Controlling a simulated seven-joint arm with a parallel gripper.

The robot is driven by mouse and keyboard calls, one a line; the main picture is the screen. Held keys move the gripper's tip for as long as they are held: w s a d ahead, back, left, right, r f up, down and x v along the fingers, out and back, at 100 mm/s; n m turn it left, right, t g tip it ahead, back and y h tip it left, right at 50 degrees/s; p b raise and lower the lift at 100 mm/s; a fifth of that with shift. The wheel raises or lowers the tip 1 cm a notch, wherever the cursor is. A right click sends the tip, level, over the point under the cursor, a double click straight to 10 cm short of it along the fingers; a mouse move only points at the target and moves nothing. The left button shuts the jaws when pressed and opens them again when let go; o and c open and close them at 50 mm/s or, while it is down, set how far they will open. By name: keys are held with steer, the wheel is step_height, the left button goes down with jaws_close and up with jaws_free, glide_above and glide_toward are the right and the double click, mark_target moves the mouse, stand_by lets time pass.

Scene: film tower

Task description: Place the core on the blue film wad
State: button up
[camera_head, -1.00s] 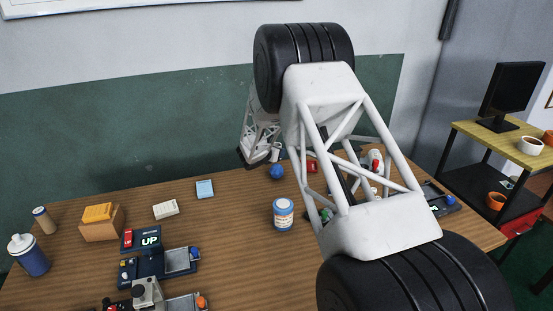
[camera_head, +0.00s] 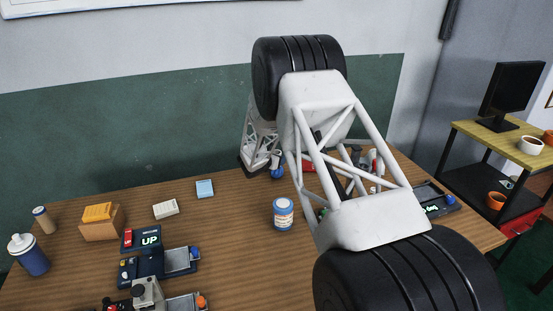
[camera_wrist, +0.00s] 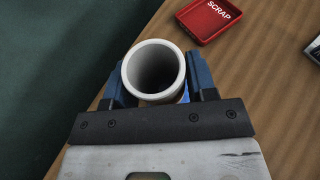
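The core is a pale hollow tube (camera_wrist: 131,79), seen from above in the wrist view between the blue fingers of my gripper (camera_wrist: 159,78). My gripper is shut on it. In the head view the core (camera_head: 276,156) stands roughly upright at the back of the table, with my gripper (camera_head: 268,160) around it. The blue film wad (camera_head: 277,173) is directly below the core there. I cannot tell whether core and wad touch.
A red scrap tray (camera_wrist: 205,30) lies close to the right of the core in the wrist view. A blue-labelled jar (camera_head: 283,214) stands nearer on the table. A blue pad (camera_head: 204,188) lies to the left. My arm hides much of the table's right side.

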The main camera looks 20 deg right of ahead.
steer(key=o, duration=0.3)
steer(key=shift+r, duration=0.2)
steer(key=shift+r, duration=0.15)
steer(key=v, duration=1.2)
steer(key=shift+s+d+r, duration=0.1)
steer(key=shift+s, duration=0.05)
stand_by(0.3)
